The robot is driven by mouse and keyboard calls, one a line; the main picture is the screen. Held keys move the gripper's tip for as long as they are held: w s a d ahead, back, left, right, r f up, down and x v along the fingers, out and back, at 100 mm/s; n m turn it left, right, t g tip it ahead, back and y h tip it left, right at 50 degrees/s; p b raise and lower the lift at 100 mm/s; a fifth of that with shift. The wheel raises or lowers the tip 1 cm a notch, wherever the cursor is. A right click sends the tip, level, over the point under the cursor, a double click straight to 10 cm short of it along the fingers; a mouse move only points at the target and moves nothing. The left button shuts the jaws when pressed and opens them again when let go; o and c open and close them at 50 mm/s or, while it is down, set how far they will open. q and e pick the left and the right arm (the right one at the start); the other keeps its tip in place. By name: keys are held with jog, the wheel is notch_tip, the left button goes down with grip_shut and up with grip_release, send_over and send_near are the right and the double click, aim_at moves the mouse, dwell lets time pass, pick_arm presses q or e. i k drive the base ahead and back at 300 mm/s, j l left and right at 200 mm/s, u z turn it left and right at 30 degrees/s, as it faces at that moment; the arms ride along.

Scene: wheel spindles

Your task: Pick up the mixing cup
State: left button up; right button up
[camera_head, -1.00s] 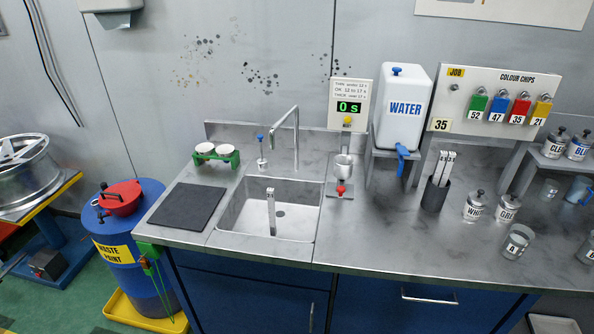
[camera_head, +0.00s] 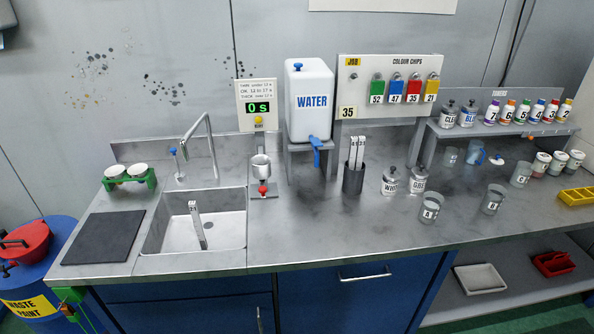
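Several grey translucent cups with small labels stand upright on the right part of the steel bench (camera_head: 340,235). One cup (camera_head: 431,208) is near the front edge, a second cup (camera_head: 493,199) is right of it, and a third cup (camera_head: 521,173) is farther back. A small clear cup (camera_head: 450,156) stands under the shelf. I cannot tell for sure which is the mixing cup. Neither of my grippers shows in the head view.
Lidded tins (camera_head: 390,181) and a dark holder of strips (camera_head: 353,180) stand left of the cups. A blue-handled jug (camera_head: 475,153) is under the bottle shelf (camera_head: 500,130). A yellow tray (camera_head: 576,196) lies far right. The sink (camera_head: 180,235) is left.

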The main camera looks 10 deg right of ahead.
aim_at(495, 196)
jog(key=z, duration=1.5)
